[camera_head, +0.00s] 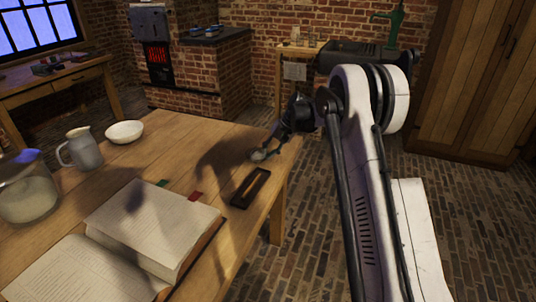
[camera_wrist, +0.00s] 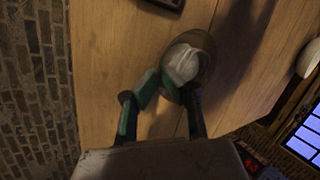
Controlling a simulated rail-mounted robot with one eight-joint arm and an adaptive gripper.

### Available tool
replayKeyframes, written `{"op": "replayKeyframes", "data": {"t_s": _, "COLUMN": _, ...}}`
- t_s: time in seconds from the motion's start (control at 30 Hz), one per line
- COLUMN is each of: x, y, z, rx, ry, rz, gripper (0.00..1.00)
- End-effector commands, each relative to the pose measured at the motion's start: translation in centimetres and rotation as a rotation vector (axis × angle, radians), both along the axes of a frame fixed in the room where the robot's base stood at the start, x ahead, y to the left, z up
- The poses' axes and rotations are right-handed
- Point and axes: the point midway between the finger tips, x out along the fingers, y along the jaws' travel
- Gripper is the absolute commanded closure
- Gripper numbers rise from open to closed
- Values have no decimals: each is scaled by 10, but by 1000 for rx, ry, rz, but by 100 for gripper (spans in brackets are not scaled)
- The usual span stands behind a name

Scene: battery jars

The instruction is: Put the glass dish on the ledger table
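The ledger table (camera_head: 150,142) is a wooden table carrying a large open book. A small, round, see-through glass dish (camera_head: 258,155) shows at my gripper's tip, over the table's far right part. In the wrist view the glass dish (camera_wrist: 205,62) looks brownish with a pale patch inside, over the tabletop (camera_wrist: 110,50). My gripper (camera_head: 270,146) reaches down to the dish from the right. In the wrist view its dark green fingers (camera_wrist: 162,90) come close together at the dish's near rim. I cannot tell whether they grip it, or whether the dish touches the table.
The open ledger (camera_head: 150,225) fills the near table. A dark narrow tray (camera_head: 250,188) lies close to the gripper by the right edge. A white bowl (camera_head: 124,132), a grey jug (camera_head: 82,150) and a glass jar (camera_head: 28,190) stand left. Bare wood lies between bowl and tray.

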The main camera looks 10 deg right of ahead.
Motion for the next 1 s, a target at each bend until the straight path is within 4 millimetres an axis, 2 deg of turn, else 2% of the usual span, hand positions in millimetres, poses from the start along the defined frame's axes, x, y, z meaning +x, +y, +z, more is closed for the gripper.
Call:
{"op": "replayKeyframes", "data": {"t_s": 0.3, "x": 0, "y": 0, "z": 1, "rx": 0, "ry": 0, "rz": 0, "gripper": 87}}
{"op": "replayKeyframes", "data": {"t_s": 0.47, "x": -1, "y": -5, "z": 11, "rx": 0, "ry": 0, "rz": 0, "gripper": 87}}
{"op": "replayKeyframes", "data": {"t_s": 0.8, "x": -9, "y": -35, "z": 69, "rx": 0, "ry": 0, "rz": -1, "gripper": 87}}
{"op": "replayKeyframes", "data": {"t_s": 1.0, "x": -12, "y": -50, "z": 95, "rx": 0, "ry": 0, "rz": -1, "gripper": 87}}
